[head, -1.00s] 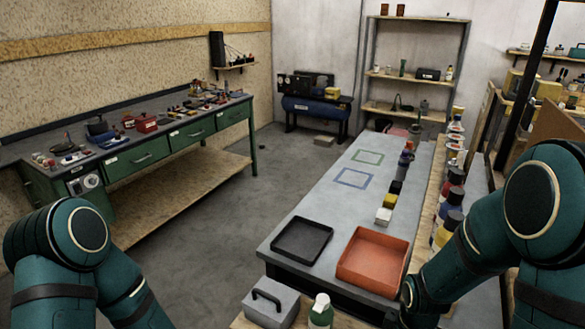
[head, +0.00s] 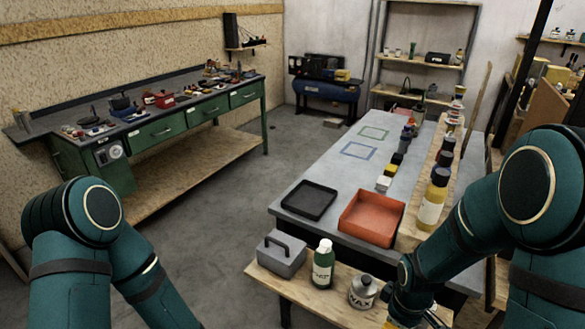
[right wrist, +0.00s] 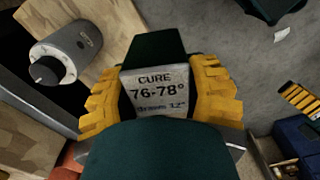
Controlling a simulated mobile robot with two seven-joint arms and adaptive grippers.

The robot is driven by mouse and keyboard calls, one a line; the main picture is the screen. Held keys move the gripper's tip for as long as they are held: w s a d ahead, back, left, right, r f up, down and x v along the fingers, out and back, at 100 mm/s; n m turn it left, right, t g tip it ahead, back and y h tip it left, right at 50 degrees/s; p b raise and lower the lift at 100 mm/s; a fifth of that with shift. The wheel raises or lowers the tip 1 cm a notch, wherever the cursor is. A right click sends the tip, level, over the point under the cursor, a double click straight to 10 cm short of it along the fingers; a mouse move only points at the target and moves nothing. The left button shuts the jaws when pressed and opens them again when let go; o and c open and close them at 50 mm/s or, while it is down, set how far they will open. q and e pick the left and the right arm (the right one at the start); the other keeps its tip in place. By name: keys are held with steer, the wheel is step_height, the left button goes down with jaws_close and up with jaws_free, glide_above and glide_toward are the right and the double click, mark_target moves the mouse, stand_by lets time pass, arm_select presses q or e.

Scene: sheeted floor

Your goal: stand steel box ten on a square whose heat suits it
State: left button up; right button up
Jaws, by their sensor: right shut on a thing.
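My right gripper (right wrist: 160,84) has yellow fingers closed on the two sides of a grey box (right wrist: 158,104). The box's label reads "CURE 76-78°"; the smaller line under it is hard to read, and I see no number ten. In the head view this gripper is mostly cut off at the bottom edge, and the box cannot be made out. A green outlined square (head: 374,133) and a blue outlined square (head: 359,150) are marked on the far part of the grey table (head: 330,175). Both squares look bare.
A black tray (head: 308,200) and a red tray (head: 372,218) sit at the table's near end. Small blocks and bottles line its right side.

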arm_select(q)
steer(key=shift+s, duration=0.15)
arm_select(e)
steer(key=w+a+m, duration=0.3)
steer(key=a+m, duration=0.2)
steer(key=m, duration=0.3)
steer(key=shift+a, duration=0.25)
steer(key=shift+r, duration=0.1)
